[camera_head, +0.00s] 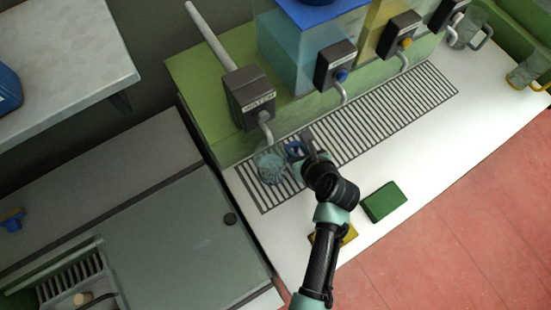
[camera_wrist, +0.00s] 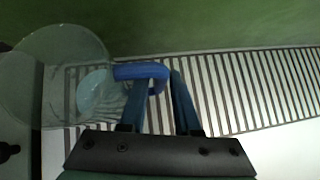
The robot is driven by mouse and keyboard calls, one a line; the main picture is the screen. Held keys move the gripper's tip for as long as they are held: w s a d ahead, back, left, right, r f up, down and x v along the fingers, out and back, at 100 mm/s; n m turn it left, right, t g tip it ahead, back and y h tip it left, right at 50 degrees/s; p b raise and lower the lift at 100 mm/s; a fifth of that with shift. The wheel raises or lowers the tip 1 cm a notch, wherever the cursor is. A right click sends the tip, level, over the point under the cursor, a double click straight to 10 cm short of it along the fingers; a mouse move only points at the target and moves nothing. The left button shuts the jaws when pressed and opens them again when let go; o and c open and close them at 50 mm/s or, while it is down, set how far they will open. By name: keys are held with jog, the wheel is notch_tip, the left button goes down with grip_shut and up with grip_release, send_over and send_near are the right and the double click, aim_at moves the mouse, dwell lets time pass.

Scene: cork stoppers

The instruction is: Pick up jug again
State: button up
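A clear jug (camera_head: 271,167) with a blue handle (camera_head: 294,149) stands on the slatted drip grate (camera_head: 385,117), below the spout of the left-hand dispenser. My gripper (camera_head: 306,150) is at the handle side of the jug. In the wrist view the clear jug (camera_wrist: 55,75) is at the left, with a pale bluish patch inside; I cannot tell how full it is. The blue handle (camera_wrist: 142,72) reaches across to my gripper (camera_wrist: 158,88), whose two fingers are apart with part of the handle between their tips. A visible gap remains between the fingers.
The dispenser box (camera_head: 249,94) and its spout (camera_head: 266,128) are just above the jug. More dispensers stand to the right. A green block (camera_head: 384,202) and a yellow block (camera_head: 347,235) lie on the white counter. Glass jugs (camera_head: 468,30) stand at the far right. A sink counter is at left.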

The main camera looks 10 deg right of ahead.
grip_shut()
dwell(1.4)
